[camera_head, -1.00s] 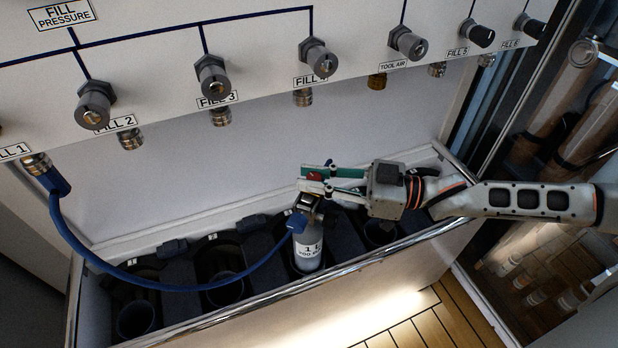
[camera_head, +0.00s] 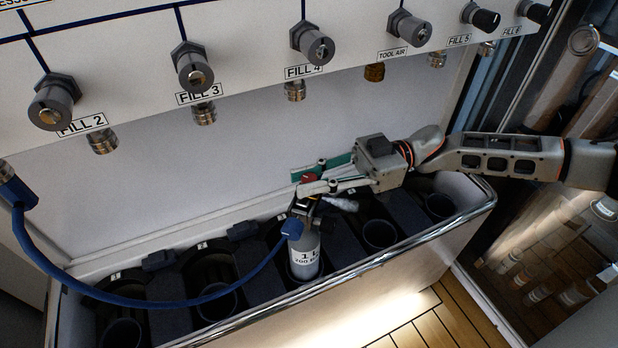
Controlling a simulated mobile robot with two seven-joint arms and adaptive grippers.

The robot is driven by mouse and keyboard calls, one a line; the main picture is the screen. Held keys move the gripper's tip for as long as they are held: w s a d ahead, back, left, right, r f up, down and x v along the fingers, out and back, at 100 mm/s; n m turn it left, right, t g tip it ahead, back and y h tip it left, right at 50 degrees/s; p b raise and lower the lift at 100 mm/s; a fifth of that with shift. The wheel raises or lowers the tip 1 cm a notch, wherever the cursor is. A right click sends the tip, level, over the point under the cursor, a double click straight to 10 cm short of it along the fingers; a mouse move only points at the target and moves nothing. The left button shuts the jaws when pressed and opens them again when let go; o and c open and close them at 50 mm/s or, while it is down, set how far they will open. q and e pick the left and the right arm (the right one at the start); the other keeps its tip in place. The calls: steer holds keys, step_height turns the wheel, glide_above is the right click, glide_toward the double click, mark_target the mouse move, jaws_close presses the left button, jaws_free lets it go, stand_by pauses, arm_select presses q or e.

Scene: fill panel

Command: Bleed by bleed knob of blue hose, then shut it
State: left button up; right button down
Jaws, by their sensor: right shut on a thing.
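My right gripper (camera_head: 316,179) is shut on a red knob (camera_head: 309,178) at the top of a grey cylinder (camera_head: 304,258), its fingers on both sides of it. The cylinder stands upright in a holder of the trough. The blue hose (camera_head: 125,300) runs from the fitting at the far left to a blue connector (camera_head: 291,229) on the cylinder's valve. A pale white wisp (camera_head: 341,203) shows just right of the valve. I cannot tell whether the red knob is the bleed knob. The gripper partly hides the valve. My left gripper is not in view.
The panel (camera_head: 240,75) above carries several grey knobs and brass outlets. The trough's metal rim (camera_head: 400,248) runs in front of the cylinder. Empty holders (camera_head: 380,235) lie on both sides of it. A glass-fronted cabinet stands at the right.

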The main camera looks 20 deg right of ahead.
steer(key=shift+r+n+g, duration=0.15)
steer(key=shift+n+g, duration=0.35)
steer(key=shift+g, duration=0.3)
steer(key=c, duration=1.8)
jaws_free()
steer(key=shift+c, duration=0.2)
steer(key=shift+d, duration=0.25)
steer(key=d, duration=1.1)
steer(key=shift+w+d, duration=0.25)
